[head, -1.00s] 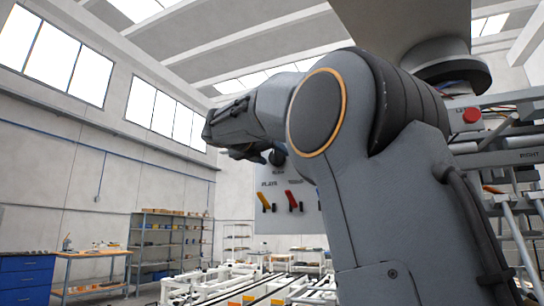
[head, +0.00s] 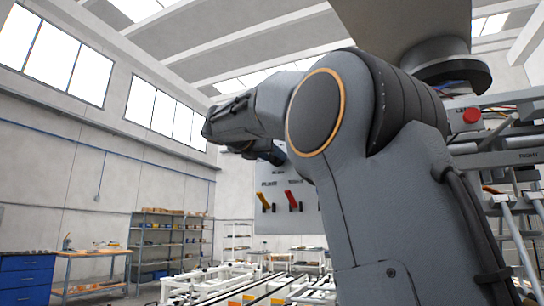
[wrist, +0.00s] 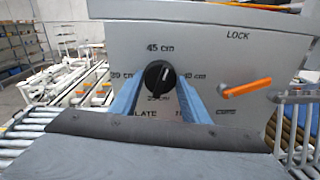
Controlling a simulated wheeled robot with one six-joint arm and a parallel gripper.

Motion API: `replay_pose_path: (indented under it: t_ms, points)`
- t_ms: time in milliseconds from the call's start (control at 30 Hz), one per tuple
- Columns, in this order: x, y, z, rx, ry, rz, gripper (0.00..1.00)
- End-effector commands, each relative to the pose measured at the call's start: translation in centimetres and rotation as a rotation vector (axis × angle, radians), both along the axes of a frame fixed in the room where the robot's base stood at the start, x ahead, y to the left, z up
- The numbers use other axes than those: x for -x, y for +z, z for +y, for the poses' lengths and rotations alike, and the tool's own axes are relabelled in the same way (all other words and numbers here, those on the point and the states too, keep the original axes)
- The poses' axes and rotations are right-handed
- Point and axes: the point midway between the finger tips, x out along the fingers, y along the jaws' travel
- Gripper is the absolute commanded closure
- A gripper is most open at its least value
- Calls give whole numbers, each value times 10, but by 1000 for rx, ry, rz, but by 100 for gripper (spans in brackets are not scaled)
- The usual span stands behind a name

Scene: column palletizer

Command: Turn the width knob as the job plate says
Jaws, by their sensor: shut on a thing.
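The width knob (wrist: 159,78) is a round black dial with a pale pointer line, on a grey panel in the wrist view. The dial's marks read 45 cm above it, with other cm marks left, right and below, partly hidden or blurred. The pale line leans up and slightly right, toward neither side mark exactly. My gripper (wrist: 158,88) has its two blue fingers on either side of the knob, shut on it. In the head view my gripper (head: 268,153) is partly hidden by my arm, in front of the panel's top. I see no readable job plate.
An orange lever (wrist: 246,88) sits right of the knob, below the word LOCK. The head view shows a yellow lever (head: 263,201) and a red lever (head: 291,200) lower on the grey panel (head: 308,222). White conveyor frames (head: 235,282) stand beyond.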

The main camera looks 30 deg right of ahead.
Motion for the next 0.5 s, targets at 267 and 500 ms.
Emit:
replay_pose_path:
  t_ms: [267, 500]
  points:
    - [0, 0, 0, -163, -1, -209, 81]
    - [0, 0, -1, -305, 0, -388, 81]
